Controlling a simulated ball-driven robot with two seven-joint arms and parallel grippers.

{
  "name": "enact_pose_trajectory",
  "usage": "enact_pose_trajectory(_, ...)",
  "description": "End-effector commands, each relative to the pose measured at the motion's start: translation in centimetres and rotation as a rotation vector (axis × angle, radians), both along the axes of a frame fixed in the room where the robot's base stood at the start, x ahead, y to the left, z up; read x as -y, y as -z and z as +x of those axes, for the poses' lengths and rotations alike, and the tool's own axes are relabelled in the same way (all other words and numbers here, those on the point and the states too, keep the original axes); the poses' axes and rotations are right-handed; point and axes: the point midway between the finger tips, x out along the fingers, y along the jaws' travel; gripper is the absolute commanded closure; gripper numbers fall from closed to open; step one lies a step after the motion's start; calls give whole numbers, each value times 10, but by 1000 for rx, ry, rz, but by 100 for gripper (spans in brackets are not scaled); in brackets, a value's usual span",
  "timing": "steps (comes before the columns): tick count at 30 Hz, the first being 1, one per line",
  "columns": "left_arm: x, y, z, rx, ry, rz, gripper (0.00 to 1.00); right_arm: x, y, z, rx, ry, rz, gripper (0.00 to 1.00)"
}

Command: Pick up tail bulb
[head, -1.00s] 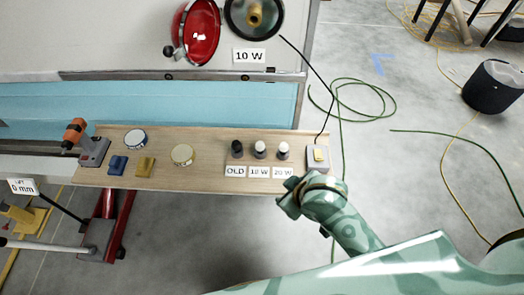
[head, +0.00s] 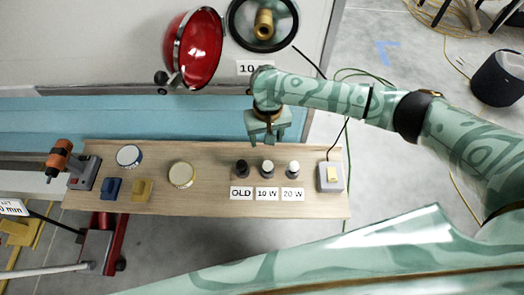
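Three small bulbs stand in a row on the wooden shelf (head: 220,203): a dark one (head: 242,169) by the OLD label, a white-topped one (head: 267,168) by the 10 W label, and another white-topped one (head: 293,168) by the 20 W label. My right gripper (head: 267,140) is open and empty. In the picture its fingers sit just above the 10 W bulb and appear apart from it. The tail lamp has a round black-rimmed socket housing (head: 286,36) with a brass holder (head: 264,24) and a red lens (head: 198,48) swung aside. My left gripper is not in view.
A switch box (head: 331,176) stands at the shelf's right end. Two round lids, a blue block (head: 111,188), a yellow block (head: 142,190) and an orange-handled tool (head: 59,158) are at the left. A 10 W sign under the lamp is partly covered by my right arm.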

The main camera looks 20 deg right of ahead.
Motion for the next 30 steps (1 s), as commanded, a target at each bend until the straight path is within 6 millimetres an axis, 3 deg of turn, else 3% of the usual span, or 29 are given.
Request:
enact_pose_trajectory(5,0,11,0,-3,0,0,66,6,16,0,-7,28,-11,43)
enact_pose_trajectory(13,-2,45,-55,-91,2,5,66,5,86,1,-12,26,-10,43)
enact_pose_trajectory(16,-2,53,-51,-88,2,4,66,5,102,1,-11,26,-9,43)
enact_pose_trajectory(22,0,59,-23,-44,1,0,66,4,113,0,-8,23,-9,43)
enact_pose_trajectory(30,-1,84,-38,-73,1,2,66,4,154,-9,-11,23,-9,43)
